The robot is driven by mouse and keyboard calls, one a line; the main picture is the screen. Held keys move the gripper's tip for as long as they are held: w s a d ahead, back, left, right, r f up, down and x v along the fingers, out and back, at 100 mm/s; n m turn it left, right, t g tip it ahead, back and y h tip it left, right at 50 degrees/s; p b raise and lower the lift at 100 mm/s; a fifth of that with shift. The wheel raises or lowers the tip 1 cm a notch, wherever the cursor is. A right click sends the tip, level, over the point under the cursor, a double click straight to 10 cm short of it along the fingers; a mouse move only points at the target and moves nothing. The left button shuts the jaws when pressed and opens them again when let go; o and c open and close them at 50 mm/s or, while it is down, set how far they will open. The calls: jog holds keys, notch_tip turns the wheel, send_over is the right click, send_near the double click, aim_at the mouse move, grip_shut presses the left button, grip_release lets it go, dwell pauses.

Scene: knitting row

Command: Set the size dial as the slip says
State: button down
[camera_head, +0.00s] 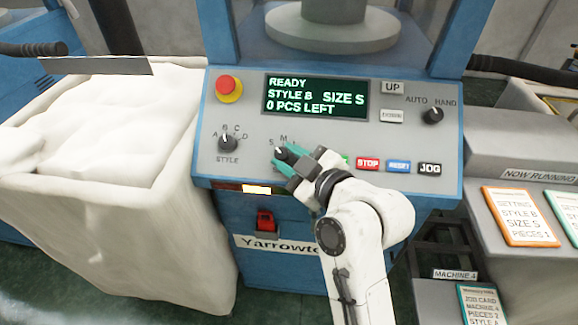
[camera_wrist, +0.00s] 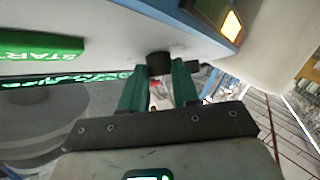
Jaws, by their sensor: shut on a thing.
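The size dial (camera_head: 281,152) is a dark knob on the grey control panel (camera_head: 255,135), with S and M lettered above it. Its white pointer leans up and left toward S. The display (camera_head: 315,98) reads READY, STYLE B, SIZE S, 0 PCS LEFT. My gripper (camera_head: 293,162), with green fingers, is shut on the dial; the wrist view shows the dark knob (camera_wrist: 159,62) between the fingertips. An orange-framed slip (camera_head: 521,216) at right reads STYLE B, SIZE S. A lower green-framed job card (camera_head: 482,303) names machine 4; its size line is cut off.
The style dial (camera_head: 228,143) is left of the size dial. STOP (camera_head: 367,163), RESET (camera_head: 399,166) and JOG (camera_head: 430,168) buttons are to the right. A red emergency button (camera_head: 228,87) is upper left. A white fabric bin (camera_head: 120,210) stands close at left.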

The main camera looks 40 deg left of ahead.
jog(key=shift+g, duration=0.3)
jog(key=c, duration=0.8)
grip_release()
jog(key=v, duration=1)
jog(key=shift+s+d+b, duration=0.1)
jog(key=shift+d+b, duration=0.25)
jog(key=shift+b, duration=0.05)
jog(key=shift+r, duration=0.1)
